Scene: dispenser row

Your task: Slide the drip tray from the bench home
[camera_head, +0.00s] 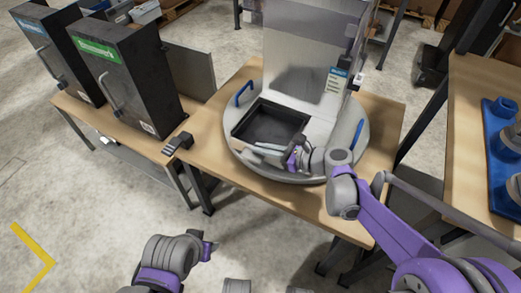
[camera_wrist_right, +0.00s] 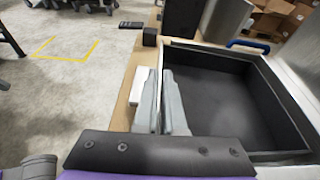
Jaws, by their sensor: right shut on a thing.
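The drip tray (camera_head: 270,122) is a black, square, shallow tray. It sits in the round grey base (camera_head: 245,157) of a dispenser on the middle wooden bench. My right gripper (camera_head: 262,148) is at the tray's near edge and shut on it. In the right wrist view the two grey fingers of the right gripper (camera_wrist_right: 161,112) stand either side of the tray's near wall, with the tray's dark inside (camera_wrist_right: 225,100) to their right. The tray looks empty. My left gripper (camera_head: 210,246) is low at the bottom of the head view, away from the bench; its fingers are not clear.
A grey upright panel (camera_head: 305,65) rises behind the tray. Blue handles (camera_head: 244,92) flank the base. A small dark block (camera_head: 179,143) lies at the bench's left edge. Black cabinets (camera_head: 125,75) stand left; a blue rack (camera_head: 500,150) is on the right bench.

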